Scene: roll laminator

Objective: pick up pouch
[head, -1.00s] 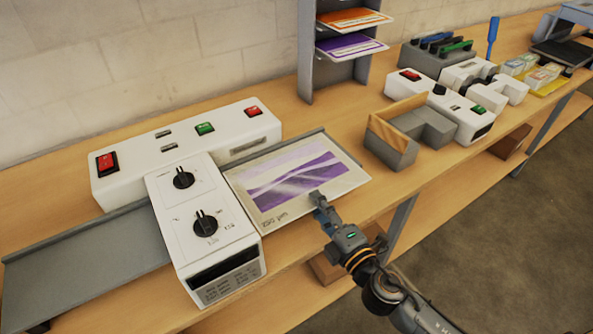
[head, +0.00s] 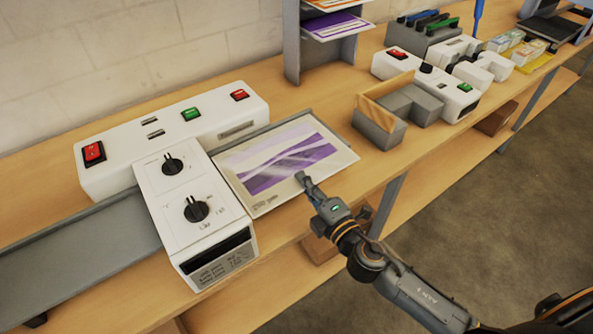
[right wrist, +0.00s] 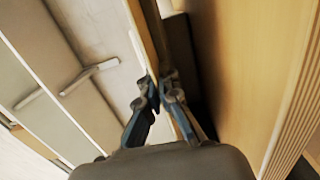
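The pouch (head: 285,163) is a flat white sheet with a purple picture and small print near its front corner. It lies on the grey tray to the right of the white laminator (head: 195,212). My right gripper (head: 303,180) is at the pouch's front edge, one finger over its top; the lower finger is hidden in the head view. In the right wrist view my right gripper's fingers (right wrist: 160,92) are close together around a thin pale edge, which looks like the pouch's. No left gripper shows.
A grey tray (head: 80,262) lies left of the laminator. A grey and wooden holder (head: 380,125), a second white device (head: 440,85) and a shelf with sheets (head: 292,45) stand farther right and back. The table's front edge runs just below my right gripper.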

